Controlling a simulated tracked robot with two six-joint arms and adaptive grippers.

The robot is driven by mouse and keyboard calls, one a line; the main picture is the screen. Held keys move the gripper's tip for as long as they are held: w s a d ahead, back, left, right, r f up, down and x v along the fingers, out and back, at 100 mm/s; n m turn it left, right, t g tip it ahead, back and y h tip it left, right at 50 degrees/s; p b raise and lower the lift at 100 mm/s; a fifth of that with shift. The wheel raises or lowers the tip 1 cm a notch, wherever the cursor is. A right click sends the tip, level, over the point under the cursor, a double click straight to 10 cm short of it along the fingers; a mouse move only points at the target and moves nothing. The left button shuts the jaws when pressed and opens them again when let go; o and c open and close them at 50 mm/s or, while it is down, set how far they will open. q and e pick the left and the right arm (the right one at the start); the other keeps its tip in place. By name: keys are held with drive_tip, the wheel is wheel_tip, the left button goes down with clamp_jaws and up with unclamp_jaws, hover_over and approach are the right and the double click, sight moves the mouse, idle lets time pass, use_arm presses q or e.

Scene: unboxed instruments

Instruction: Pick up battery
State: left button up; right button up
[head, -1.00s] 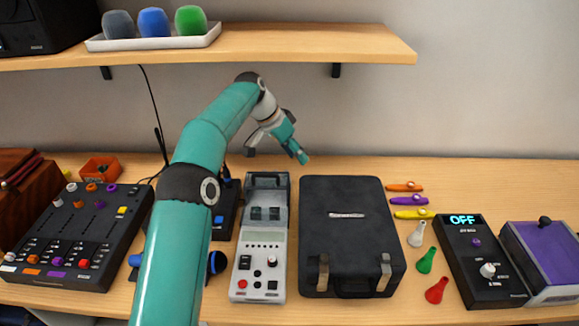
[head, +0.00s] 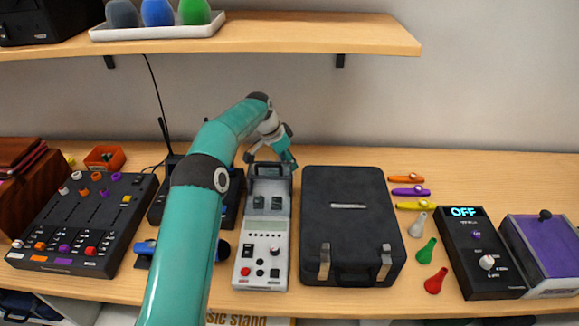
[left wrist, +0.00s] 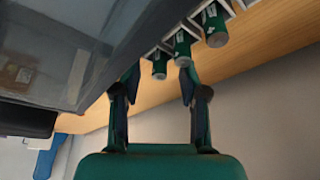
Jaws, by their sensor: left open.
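Three green cylindrical batteries stick out of white holders in a row at the top of the left wrist view: the nearest battery (left wrist: 159,66), a middle battery (left wrist: 183,48) and a farther battery (left wrist: 214,26). My left gripper (left wrist: 160,78) is open, with its two fingers to either side of the nearest battery. I cannot tell whether they touch it. In the head view my left gripper (head: 290,162) is low at the top right corner of the white instrument (head: 262,250) with a clear lid. The batteries cannot be made out there. My right gripper is out of view.
A black case (head: 354,225) stands close right of the white instrument. A black mixer (head: 85,225) and blue-knobbed gear lie left. Colored kazoos, balloons and a black box reading OFF (head: 478,250) are at right. A wooden shelf (head: 300,35) hangs above.

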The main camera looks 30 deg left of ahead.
use_arm(q)
clamp_jaws()
drive_tip(key=shift+r, duration=0.1)
